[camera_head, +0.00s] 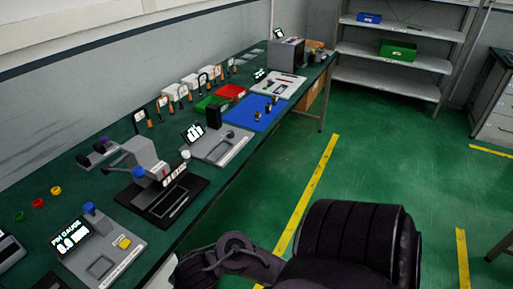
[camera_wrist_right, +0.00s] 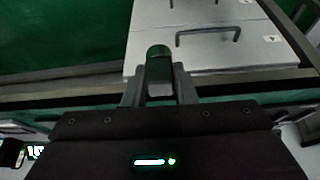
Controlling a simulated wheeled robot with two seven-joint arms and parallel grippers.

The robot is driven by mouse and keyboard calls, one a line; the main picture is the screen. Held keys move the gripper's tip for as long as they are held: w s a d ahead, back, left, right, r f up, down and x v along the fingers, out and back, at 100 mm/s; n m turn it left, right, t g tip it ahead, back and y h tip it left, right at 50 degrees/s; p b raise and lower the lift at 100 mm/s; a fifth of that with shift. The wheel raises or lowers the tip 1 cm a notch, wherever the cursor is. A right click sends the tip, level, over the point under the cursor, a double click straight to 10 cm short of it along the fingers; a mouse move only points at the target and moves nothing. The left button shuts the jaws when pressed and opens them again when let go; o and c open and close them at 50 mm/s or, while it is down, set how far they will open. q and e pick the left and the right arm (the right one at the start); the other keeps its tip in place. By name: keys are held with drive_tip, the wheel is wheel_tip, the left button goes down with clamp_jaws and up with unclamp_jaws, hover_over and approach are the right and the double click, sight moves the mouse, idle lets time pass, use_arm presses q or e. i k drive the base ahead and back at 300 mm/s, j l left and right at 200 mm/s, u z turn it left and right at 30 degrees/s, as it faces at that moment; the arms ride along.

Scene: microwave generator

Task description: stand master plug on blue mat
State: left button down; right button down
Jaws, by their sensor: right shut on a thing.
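The blue mat (camera_head: 240,116) lies flat on the long green bench in the head view. A few small dark and brass-coloured pieces stand on its right part. In the right wrist view, my right gripper (camera_wrist_right: 159,88) is shut on a dark upright cylinder with a rounded greenish top (camera_wrist_right: 159,55), which I take to be the master plug. A finger shows on each side of it; its lower part is hidden. This gripper does not show in the head view, so its distance from the mat cannot be told. My left gripper is in neither view.
Around the mat are a red bin (camera_head: 230,91), a green bin (camera_head: 208,103), a white tray (camera_head: 280,84) and a grey gauge base (camera_head: 219,146). A black-based instrument (camera_head: 160,198) stands nearer. In the wrist view, a drawer cabinet (camera_wrist_right: 220,55) is behind the cylinder.

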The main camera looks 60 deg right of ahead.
sight(242, 107)
drive_tip(key=i+l, duration=0.1)
drive_tip(key=l, duration=0.8)
drive_tip(key=i+l, duration=0.1)
drive_tip(key=l, duration=0.85)
drive_tip(key=i+l, duration=0.1)
drive_tip(key=l, duration=0.8)
drive_tip(key=i+l, duration=0.1)
drive_tip(key=l, duration=0.8)
drive_tip(key=i+l, duration=0.1)
drive_tip(key=l, duration=0.85)
drive_tip(key=i+l, duration=0.1)
drive_tip(key=l, duration=0.8)
drive_tip(key=u, duration=0.05)
